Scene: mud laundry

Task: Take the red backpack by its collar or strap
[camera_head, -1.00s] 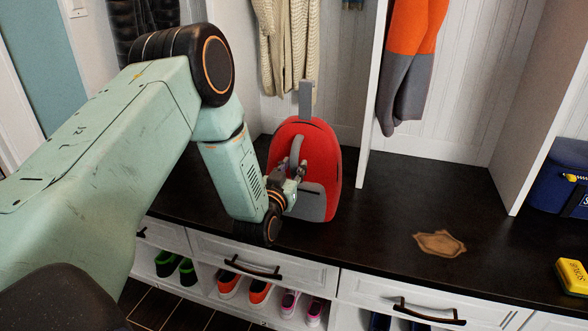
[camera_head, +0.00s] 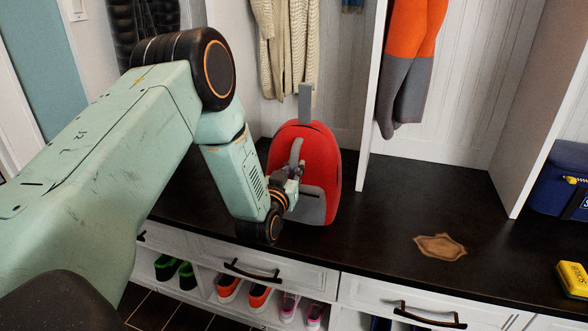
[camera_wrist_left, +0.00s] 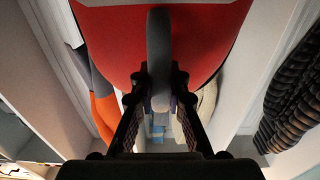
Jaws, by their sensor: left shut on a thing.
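The red backpack (camera_head: 318,160) stands upright on the dark bench top, with a grey front pocket (camera_head: 312,205) and a grey loop (camera_head: 305,98) sticking up from its top. A grey strap (camera_head: 296,152) curves out from its front. My left gripper (camera_head: 293,178) is at the front of the backpack, partly hidden by my own arm. In the left wrist view, the two black fingers of my left gripper (camera_wrist_left: 160,88) are closed on either side of the grey strap (camera_wrist_left: 159,45), and the red backpack (camera_wrist_left: 205,35) fills the top. My right gripper is not in view.
A yellow block (camera_head: 573,278) and a blue bag (camera_head: 562,180) are at the far right. Coats hang above.

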